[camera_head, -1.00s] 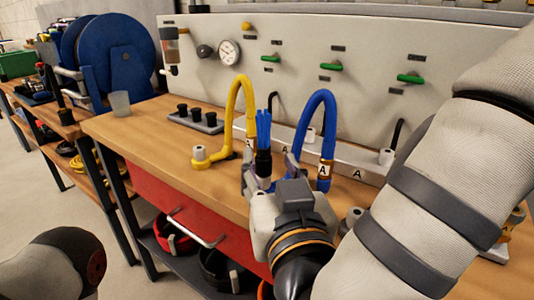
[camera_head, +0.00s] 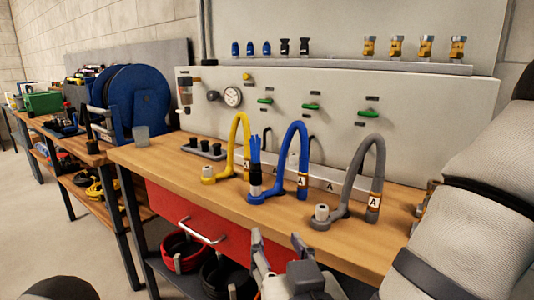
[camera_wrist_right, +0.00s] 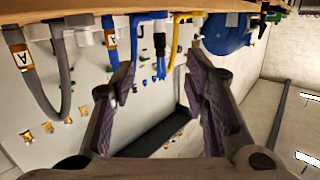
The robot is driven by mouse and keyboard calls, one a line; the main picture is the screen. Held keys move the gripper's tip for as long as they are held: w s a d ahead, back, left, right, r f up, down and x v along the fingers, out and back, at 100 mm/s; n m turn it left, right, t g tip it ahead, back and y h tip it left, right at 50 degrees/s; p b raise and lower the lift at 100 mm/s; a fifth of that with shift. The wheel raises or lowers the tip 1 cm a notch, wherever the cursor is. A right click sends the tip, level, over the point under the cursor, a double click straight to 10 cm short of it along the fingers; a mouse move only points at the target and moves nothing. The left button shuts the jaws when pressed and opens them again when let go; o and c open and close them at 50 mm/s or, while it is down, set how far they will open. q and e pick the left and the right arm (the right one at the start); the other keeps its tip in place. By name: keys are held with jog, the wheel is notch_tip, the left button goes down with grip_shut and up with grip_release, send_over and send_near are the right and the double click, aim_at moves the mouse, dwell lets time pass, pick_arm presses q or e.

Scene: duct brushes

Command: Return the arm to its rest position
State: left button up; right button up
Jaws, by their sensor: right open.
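My right gripper (camera_head: 278,240) is open and empty, low in front of the workbench (camera_head: 228,207) edge. Its two spread fingers also show in the right wrist view (camera_wrist_right: 160,85), with nothing between them. A duct brush with blue bristles (camera_head: 255,150) and a black body stands upright at the open end of the blue hose (camera_head: 303,150), beyond and apart from the gripper. The brush also shows upside down in the right wrist view (camera_wrist_right: 159,45). My left gripper is out of view; only a dark part of my left arm shows at the bottom left.
A yellow hose (camera_head: 233,140) and a grey hose (camera_head: 350,165) flank the blue one. A red drawer (camera_head: 195,222) is below the bench top. Floor at left is clear.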

jog(key=s+d+f+g+p, duration=0.1)
jog(key=s+d+f+g, duration=0.25)
jog(key=f, duration=0.45)
jog(key=s+d+f+g, duration=0.25)
jog(key=s+f, duration=0.25)
jog(key=f, duration=0.3)
jog(key=s+d+f+g+p, duration=0.15)
jog(key=s+f+g, duration=0.25)
jog(key=f, duration=0.4)
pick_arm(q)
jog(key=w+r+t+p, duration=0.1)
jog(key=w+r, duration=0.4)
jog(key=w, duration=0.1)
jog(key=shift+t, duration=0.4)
pick_arm(e)
jog(key=s+d+f+g+h, duration=0.1)
jog(key=s+d+f+g, duration=0.1)
jog(key=s, duration=0.6)
jog(key=s+d+f+m+g+h, duration=0.1)
jog(key=s+d+f+g, duration=0.1)
jog(key=s+d, duration=0.4)
jog(key=s+d+f+g+h, duration=0.1)
jog(key=s+d+g, duration=0.3)
jog(key=s, duration=0.6)
jog(key=shift+s+d+f+m+g, duration=0.2)
jog(key=shift+d+f+m+g, duration=0.15)
jog(key=shift+f, duration=0.35)
